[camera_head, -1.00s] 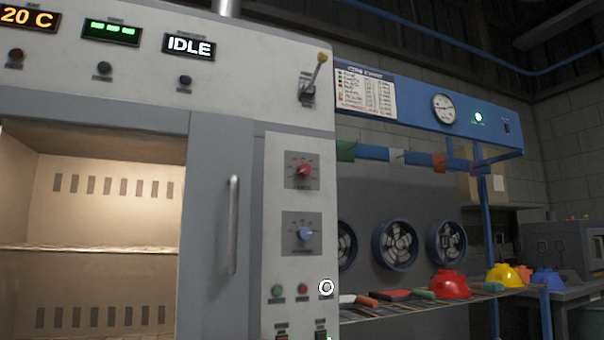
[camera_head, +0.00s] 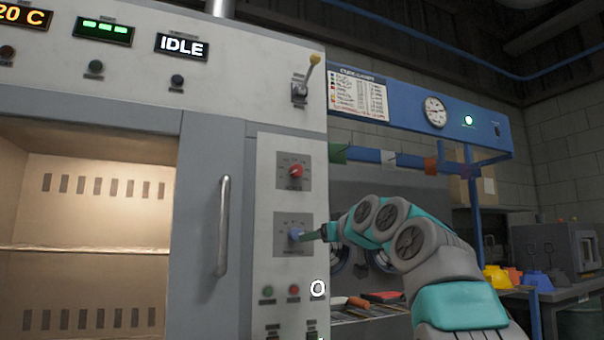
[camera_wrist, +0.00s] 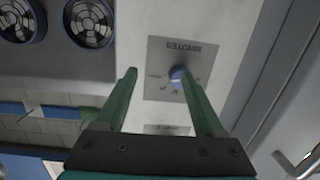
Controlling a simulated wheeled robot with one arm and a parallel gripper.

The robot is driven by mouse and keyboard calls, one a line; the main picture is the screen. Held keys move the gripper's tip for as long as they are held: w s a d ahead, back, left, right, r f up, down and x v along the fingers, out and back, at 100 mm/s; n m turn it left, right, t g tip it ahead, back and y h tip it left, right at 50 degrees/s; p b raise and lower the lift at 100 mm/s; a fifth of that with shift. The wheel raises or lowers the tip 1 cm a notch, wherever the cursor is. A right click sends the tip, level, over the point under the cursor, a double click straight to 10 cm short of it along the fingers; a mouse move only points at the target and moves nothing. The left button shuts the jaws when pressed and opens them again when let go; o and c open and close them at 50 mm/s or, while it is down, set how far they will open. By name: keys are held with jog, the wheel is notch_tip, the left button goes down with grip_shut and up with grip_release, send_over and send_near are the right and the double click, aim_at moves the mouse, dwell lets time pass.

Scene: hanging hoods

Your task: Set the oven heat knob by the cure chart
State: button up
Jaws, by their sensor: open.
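The oven panel has a red knob (camera_head: 296,170) on an upper grey plate and a blue knob (camera_head: 295,234) on a lower one. The red knob's label is too small to read. In the upside-down wrist view the blue knob (camera_wrist: 177,75) sits on a plate marked MINUTES. My gripper (camera_head: 312,236) reaches in from the right at the blue knob's height. It is open in the wrist view (camera_wrist: 158,73), with the knob close to the right fingertip; I cannot tell whether they touch. The cure chart (camera_head: 358,94) hangs right of the oven, its rows unreadable.
The oven chamber (camera_head: 90,200) stands open at left, beside a vertical handle (camera_head: 223,225). A yellow-tipped lever (camera_head: 306,78) sits above the knobs. Small buttons (camera_head: 293,291) lie below them. The display reads IDLE (camera_head: 181,47). A rack (camera_head: 360,312) with loose pieces stands behind my arm.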

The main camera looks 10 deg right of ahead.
notch_tip(320, 180, up, 8)
jog(key=n+t+y, duration=0.4)
jog(key=n+y, duration=0.1)
send_near(298, 170)
jog(key=p+x, duration=0.5)
jog(key=x, duration=0.2)
jog(key=shift+r, duration=0.25)
jog(key=shift+w+a+p, duration=0.3)
jog(key=shift+w+p, duration=0.25)
grip_shut()
